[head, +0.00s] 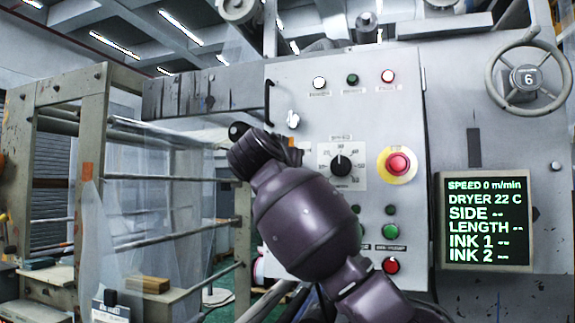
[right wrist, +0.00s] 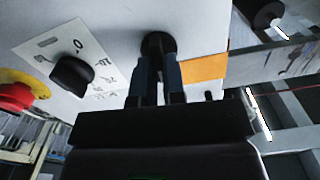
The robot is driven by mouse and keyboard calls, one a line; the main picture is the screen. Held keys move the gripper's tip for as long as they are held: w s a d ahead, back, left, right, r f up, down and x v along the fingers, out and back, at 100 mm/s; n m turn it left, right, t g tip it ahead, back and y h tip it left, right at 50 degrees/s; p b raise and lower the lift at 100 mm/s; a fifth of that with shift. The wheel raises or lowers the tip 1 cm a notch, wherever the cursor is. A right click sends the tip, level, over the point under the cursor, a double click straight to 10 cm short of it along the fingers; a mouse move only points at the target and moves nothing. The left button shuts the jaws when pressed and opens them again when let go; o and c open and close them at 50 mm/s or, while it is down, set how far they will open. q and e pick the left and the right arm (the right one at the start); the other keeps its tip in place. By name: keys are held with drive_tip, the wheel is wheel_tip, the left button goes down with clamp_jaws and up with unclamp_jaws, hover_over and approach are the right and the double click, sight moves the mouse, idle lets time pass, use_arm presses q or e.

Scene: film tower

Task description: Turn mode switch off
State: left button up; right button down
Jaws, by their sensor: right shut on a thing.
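The mode switch (right wrist: 158,43) is a round black knob on the grey panel in the right wrist view. My right gripper (right wrist: 157,78) has its two dark fingers closed on it, one on each side. The fingers hide part of the knob, so I cannot tell which way it points. In the head view my right arm reaches up from the bottom to the panel's left side, and the wrist covers the switch. My left gripper is not in view.
Close to the switch are a dial (head: 341,163) with a scale and a red emergency stop (head: 397,163) on yellow. Lamps line the panel's top; green and red buttons sit below. A display (head: 486,221) reads speed 0. A handwheel (head: 527,78) is at right, a roller frame at left.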

drive_tip(key=shift+w+a+f+n+p, duration=0.1)
drive_tip(key=shift+n+p, duration=0.15)
drive_tip(key=shift+n, duration=2.25)
drive_tip(key=shift+a+n+p, duration=0.1)
drive_tip(key=shift+n+p, duration=0.15)
drive_tip(key=shift+n, duration=2.25)
drive_tip(key=c, duration=1.2)
unclamp_jaws()
drive_tip(key=b+v, duration=0.3)
drive_tip(key=v, duration=0.8)
